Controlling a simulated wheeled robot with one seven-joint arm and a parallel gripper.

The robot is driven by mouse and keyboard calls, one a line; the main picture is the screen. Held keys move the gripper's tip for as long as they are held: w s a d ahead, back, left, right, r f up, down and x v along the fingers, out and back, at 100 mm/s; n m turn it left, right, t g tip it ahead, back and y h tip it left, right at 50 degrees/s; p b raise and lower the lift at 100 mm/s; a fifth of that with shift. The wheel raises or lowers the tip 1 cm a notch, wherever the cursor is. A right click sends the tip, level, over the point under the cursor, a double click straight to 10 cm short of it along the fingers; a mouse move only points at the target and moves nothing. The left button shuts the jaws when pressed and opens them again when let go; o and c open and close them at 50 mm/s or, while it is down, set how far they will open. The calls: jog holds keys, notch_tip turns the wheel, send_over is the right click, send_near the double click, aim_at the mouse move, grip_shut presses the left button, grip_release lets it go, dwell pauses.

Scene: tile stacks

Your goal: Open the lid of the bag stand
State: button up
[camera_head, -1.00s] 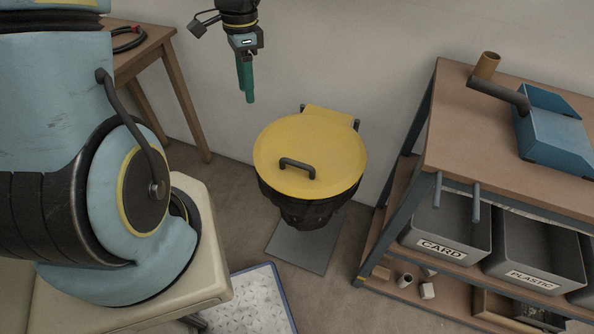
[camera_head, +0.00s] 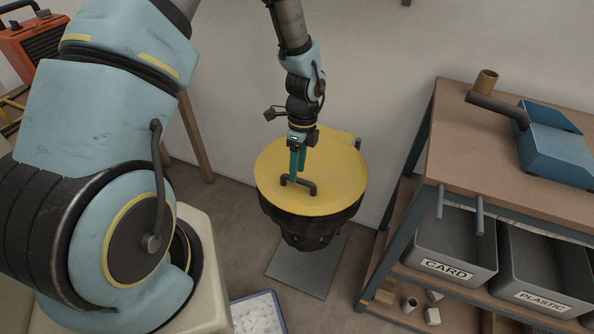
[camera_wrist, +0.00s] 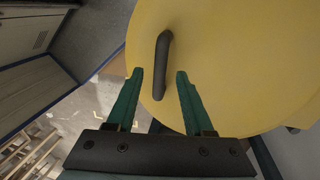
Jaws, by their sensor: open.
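The bag stand's yellow round lid (camera_head: 335,187) lies shut on its black body (camera_head: 310,230). A dark bar handle (camera_head: 299,184) stands up from the lid, toward its front left. My gripper (camera_head: 297,172) points down just over the lid at the handle. In the wrist view my gripper (camera_wrist: 159,75) is open, with green fingers spread apart. The handle (camera_wrist: 162,58) shows between and just beyond the fingertips, in front of the yellow lid (camera_wrist: 235,60). I cannot tell whether a finger touches it.
A workbench (camera_head: 455,145) stands to the right with a blue dustpan (camera_head: 553,145) and a cardboard tube (camera_head: 485,82) on top. Grey bins marked CARD (camera_head: 446,269) and PLASTIC (camera_head: 543,301) sit below. The wall is close behind the stand.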

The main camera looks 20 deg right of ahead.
jog(key=shift+s+a+f, duration=0.15)
jog(key=shift+f, duration=0.75)
grip_shut()
dwell(0.9)
